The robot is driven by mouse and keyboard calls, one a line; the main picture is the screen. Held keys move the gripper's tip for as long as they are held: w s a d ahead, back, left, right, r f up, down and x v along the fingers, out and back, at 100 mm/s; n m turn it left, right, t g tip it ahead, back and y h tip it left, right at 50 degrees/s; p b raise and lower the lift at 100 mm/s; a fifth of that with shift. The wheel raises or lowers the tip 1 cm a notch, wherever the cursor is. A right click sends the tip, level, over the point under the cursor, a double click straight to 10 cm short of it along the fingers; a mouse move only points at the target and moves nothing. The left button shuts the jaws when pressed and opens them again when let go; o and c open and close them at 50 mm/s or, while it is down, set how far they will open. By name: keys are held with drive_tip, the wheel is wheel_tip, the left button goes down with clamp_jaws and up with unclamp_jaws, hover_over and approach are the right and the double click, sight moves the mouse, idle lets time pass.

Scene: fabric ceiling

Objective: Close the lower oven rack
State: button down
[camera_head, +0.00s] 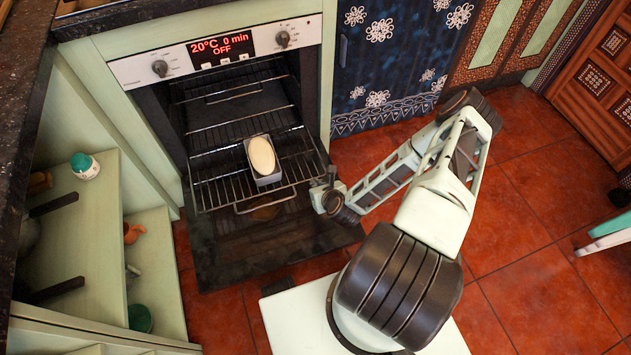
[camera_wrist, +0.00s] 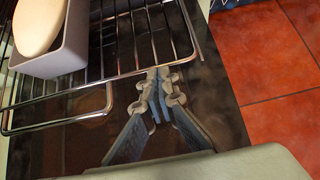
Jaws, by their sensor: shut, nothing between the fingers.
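The lower oven rack (camera_head: 222,185) is a dark wire grid, pulled out of the oven over the lowered door. A grey loaf tin with a pale oval loaf (camera_head: 262,155) stands on it. In the wrist view the rack (camera_wrist: 130,40) fills the upper left, with the tin (camera_wrist: 62,60) at its left and a front wire loop (camera_wrist: 60,122). My gripper (camera_head: 322,180) is at the rack's front right corner. In the wrist view its fingertips (camera_wrist: 157,80) are together and empty, close to the front bar. I cannot tell whether they touch it.
The oven door (camera_head: 225,255) lies open below the rack. Upper racks (camera_head: 240,128) sit inside the oven. Open shelves (camera_head: 85,215) stand to the left and a blue patterned cabinet (camera_head: 375,70) to the right.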

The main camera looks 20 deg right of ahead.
sight(284, 109)
idle(0.3)
drive_tip(key=w+b, duration=1.1)
drive_tip(key=w, duration=2.6)
drive_tip(key=shift+w+a+b, duration=0.1)
drive_tip(key=shift+w+b, duration=0.15)
drive_tip(key=shift+b, duration=0.05)
drive_tip(key=shift+w, duration=0.1)
drive_tip(key=shift+f, duration=0.1)
